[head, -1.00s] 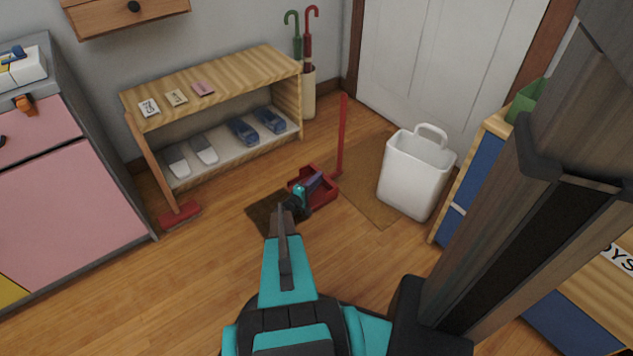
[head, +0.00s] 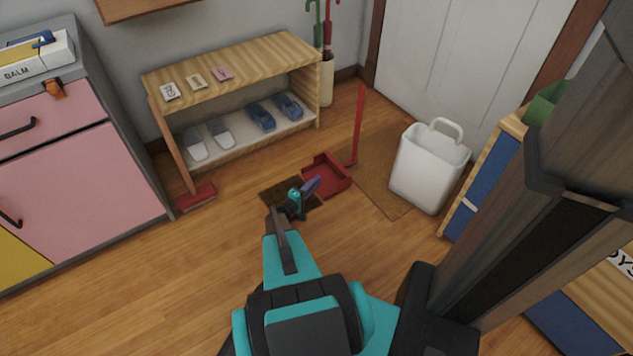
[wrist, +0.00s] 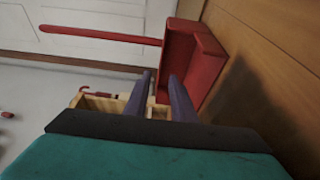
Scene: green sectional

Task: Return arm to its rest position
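My gripper (head: 312,186) shows in the head view at the end of my teal arm, with purple fingers. It appears above the floor, just left of the red dustpan (head: 338,179) in the picture. In the wrist view the two fingers (wrist: 162,82) stand apart with a gap between them, and nothing is held there. The dustpan also shows in the wrist view (wrist: 190,62), beyond and to the right of the fingers. The exact height of my gripper over the floor cannot be told.
A wooden shoe rack (head: 231,76) holding slippers stands against the wall. A red broom head (head: 195,197) rests on the floor beside it. A white bin (head: 430,173) stands right of the dustpan. A pink cabinet (head: 95,160) is at left. The floor in front is clear.

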